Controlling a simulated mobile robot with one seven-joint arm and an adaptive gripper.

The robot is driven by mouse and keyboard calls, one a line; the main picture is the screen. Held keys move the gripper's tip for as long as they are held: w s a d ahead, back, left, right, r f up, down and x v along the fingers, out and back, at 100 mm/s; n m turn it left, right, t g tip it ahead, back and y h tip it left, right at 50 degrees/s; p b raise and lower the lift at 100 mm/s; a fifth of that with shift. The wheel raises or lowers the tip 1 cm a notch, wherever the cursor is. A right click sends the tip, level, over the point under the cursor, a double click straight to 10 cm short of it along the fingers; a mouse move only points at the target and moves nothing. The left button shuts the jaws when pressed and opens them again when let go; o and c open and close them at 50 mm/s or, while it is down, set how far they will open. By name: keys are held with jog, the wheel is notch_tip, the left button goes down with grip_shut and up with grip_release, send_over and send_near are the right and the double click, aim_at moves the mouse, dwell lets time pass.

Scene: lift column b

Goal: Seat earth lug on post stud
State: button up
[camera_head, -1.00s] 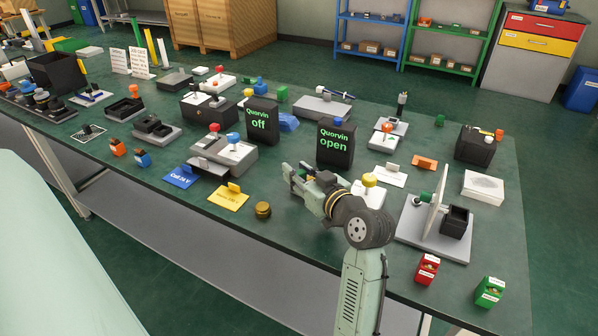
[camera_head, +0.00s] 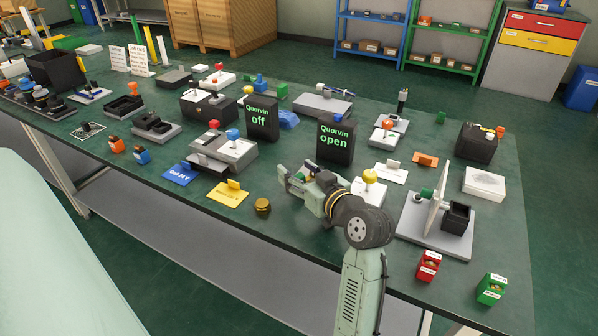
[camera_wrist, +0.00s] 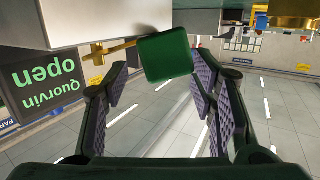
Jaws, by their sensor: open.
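My gripper (camera_wrist: 158,88) is open. In the wrist view a dark green block (camera_wrist: 165,55) sits ahead of and partly between the spread fingers, with gaps at both sides. A brass strip (camera_wrist: 118,47) runs left from it, along a pale grey box (camera_wrist: 105,18). The block and strip look like the earth lug. In the head view my gripper (camera_head: 288,182) is low over the bench in front of the "Quorvin open" sign; the lug cannot be made out there. A brass part (camera_wrist: 288,20) shows at the upper right of the wrist view; I cannot tell whether it is the post stud.
The "Quorvin open" sign (camera_head: 335,140) stands behind my gripper. A brass knob (camera_head: 262,206) and yellow card (camera_head: 228,194) lie to its left. A white block with a yellow knob (camera_head: 370,187) is close to its right. The front bench strip is mostly clear.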

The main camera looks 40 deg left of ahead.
jog(key=shift+f, duration=0.15)
jog(key=v, duration=1.2)
jog(key=shift+c, duration=0.3)
